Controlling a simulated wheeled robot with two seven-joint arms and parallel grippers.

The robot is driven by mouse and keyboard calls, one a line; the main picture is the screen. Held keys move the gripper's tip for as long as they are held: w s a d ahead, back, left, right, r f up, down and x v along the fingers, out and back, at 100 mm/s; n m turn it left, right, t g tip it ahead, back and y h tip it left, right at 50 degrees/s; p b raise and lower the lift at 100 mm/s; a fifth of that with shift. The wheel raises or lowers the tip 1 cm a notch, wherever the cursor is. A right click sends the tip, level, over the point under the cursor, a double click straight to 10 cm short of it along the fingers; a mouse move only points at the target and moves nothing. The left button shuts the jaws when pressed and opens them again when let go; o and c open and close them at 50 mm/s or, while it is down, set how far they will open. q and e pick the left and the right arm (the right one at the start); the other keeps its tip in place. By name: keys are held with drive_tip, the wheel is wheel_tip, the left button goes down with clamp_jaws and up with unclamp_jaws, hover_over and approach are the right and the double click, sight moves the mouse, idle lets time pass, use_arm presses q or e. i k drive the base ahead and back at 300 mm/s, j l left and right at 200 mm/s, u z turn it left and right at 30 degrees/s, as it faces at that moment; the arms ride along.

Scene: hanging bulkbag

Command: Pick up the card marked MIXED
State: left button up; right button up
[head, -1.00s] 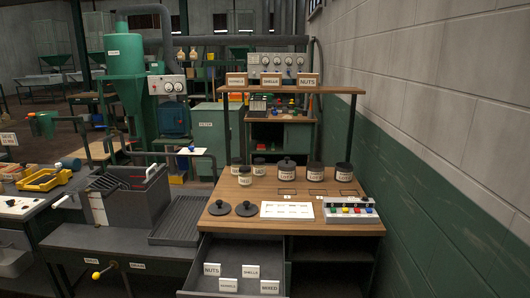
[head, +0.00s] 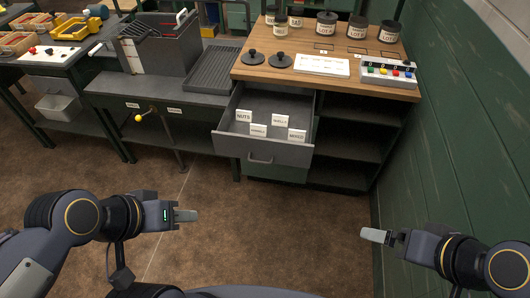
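The card marked MIXED (head: 297,135) is a small white card standing in the open drawer (head: 262,153), at the front right of a group of cards. The NUTS card (head: 243,116), the SHELLS card (head: 280,120) and another card (head: 258,130) stand beside it. My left gripper (head: 192,215) is in front of and below the drawer at the left, well apart from the cards and empty. My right gripper (head: 368,235) is at the lower right, also empty and away from the drawer. Both grippers show edge-on, so their finger gaps cannot be made out.
The wooden bench top (head: 290,75) above the drawer holds several jars, two black lids, a white plate (head: 322,65) and a button panel (head: 388,72). Open shelves (head: 350,143) stand right of the drawer, and a green wall (head: 460,130) bounds the right. The floor (head: 270,220) ahead is clear.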

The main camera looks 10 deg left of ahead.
sight(296, 135)
drive_tip(key=i+j, duration=0.15)
drive_tip(key=j, duration=0.25)
drive_tip(key=i+j+z, duration=0.1)
drive_tip(key=j, duration=0.25)
drive_tip(key=i+j, duration=0.25)
drive_tip(key=j, duration=0.15)
drive_tip(key=i+j+z, duration=0.1)
drive_tip(key=j, duration=0.3)
drive_tip(key=i+j, duration=0.2)
drive_tip(key=j, duration=0.2)
drive_tip(key=i+z, duration=0.05)
